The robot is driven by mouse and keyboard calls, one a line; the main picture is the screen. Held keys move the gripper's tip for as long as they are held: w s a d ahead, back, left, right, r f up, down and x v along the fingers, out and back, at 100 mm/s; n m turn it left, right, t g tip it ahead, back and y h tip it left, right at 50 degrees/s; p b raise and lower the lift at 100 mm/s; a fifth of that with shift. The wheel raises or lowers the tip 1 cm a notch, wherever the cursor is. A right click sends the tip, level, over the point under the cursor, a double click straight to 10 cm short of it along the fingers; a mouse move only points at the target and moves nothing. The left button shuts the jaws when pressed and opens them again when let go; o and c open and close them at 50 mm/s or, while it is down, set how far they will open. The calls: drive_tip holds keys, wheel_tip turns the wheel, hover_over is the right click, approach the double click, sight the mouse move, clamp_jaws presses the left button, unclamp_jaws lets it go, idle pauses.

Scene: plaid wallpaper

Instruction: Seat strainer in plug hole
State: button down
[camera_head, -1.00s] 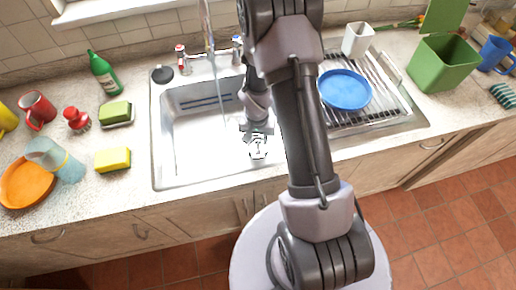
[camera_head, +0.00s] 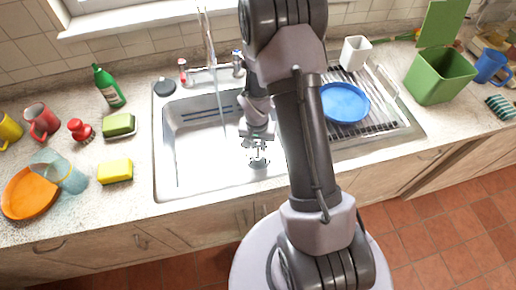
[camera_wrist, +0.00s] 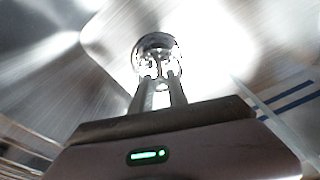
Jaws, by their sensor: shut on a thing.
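The metal strainer (camera_wrist: 155,44) is a small round shiny piece at the tips of my gripper in the wrist view. My gripper (camera_wrist: 160,86) is shut on it. In the head view my gripper (camera_head: 257,146) points down into the sink basin, right of its middle, with the strainer (camera_head: 258,161) just below the fingers. I cannot tell whether the strainer touches the basin floor. The plug hole is not clearly visible; the strainer and gripper may cover it. The steel sink (camera_head: 185,165) shows glare in the wrist view.
Water runs from the tap (camera_head: 211,45) into the basin, left of my gripper. A black round plug (camera_head: 164,87) lies at the sink's back left corner. A blue plate (camera_head: 344,103) sits on the drainer at right. Sponges, mugs and a green bottle (camera_head: 108,86) stand at left.

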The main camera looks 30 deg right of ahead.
sight(258, 151)
wheel_tip(258, 151, up, 4)
drive_tip(key=shift+r, duration=0.1)
drive_tip(key=b, duration=0.3)
drive_tip(key=shift+r, duration=0.1)
wheel_tip(258, 151, down, 10)
drive_tip(key=b, duration=0.4)
drive_tip(key=shift+r+b, duration=0.25)
drive_tip(key=shift+b, duration=0.15)
drive_tip(key=shift+r, duration=0.15)
drive_tip(key=c, duration=1.7)
unclamp_jaws()
drive_tip(key=shift+f, duration=0.2)
drive_tip(key=o, duration=0.4)
drive_tip(key=shift+r, duration=0.15)
